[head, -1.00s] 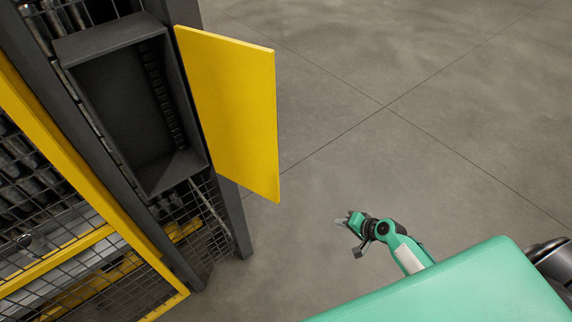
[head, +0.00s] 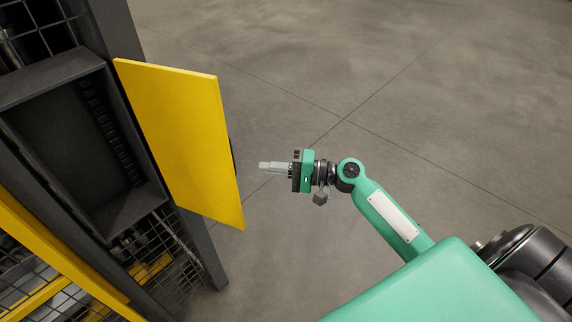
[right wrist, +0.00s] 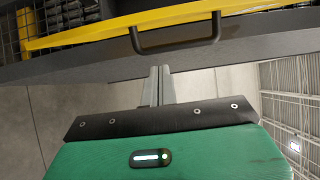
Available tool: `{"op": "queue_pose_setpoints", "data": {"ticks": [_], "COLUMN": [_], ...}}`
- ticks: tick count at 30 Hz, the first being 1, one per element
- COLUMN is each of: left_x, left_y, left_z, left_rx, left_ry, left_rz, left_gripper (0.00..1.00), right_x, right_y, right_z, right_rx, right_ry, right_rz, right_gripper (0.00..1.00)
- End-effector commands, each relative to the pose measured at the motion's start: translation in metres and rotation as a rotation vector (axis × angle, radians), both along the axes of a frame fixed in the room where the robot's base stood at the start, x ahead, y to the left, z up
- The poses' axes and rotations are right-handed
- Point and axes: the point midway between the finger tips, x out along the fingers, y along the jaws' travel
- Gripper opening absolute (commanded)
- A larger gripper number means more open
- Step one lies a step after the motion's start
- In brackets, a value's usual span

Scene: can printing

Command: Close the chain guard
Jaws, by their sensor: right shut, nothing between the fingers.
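The chain guard is a flat yellow door panel (head: 180,140) in the head view, hinged on a dark grey box (head: 70,130) and standing open, so the box's inside shows. My right gripper (head: 262,166) is to the right of the panel's free edge, apart from it, fingers pointing left. In the right wrist view its two fingers (right wrist: 159,70) are together with nothing between them. A black bar handle (right wrist: 175,42) shows ahead of the fingertips there, on a dark surface with a yellow edge. My left gripper is out of view.
A yellow-framed wire mesh fence (head: 60,275) stands at the lower left. A dark post (head: 200,250) runs down below the panel. The grey concrete floor (head: 420,80) to the right is clear.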

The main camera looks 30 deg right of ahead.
Motion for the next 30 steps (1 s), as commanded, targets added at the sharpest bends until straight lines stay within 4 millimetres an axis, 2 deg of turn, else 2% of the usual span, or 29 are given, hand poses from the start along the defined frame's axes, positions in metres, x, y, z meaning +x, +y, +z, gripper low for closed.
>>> {"op": "queue_pose_setpoints", "data": {"ticks": [1, 5, 7, 12, 30], "left_x": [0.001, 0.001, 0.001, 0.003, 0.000], "left_y": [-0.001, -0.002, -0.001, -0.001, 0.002], "left_z": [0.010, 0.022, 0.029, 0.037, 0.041], "left_rx": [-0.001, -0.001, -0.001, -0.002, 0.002], "left_ry": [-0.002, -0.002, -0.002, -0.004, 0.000], "left_rz": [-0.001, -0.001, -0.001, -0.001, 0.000], "left_gripper": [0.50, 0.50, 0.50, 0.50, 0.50], "right_x": [0.008, 0.022, 0.011, -0.001, -0.007], "right_y": [0.010, 0.032, 0.039, 0.052, 0.059], "right_z": [0.006, 0.005, 0.004, 0.002, 0.000], "right_rx": [0.002, 0.001, 0.000, 0.000, -0.002], "right_ry": [-0.001, 0.000, 0.004, 0.003, 0.001], "right_rz": [0.000, 0.000, 0.000, -0.001, -0.007], "right_gripper": [0.00, 0.00, 0.00, 0.00, 0.00]}}
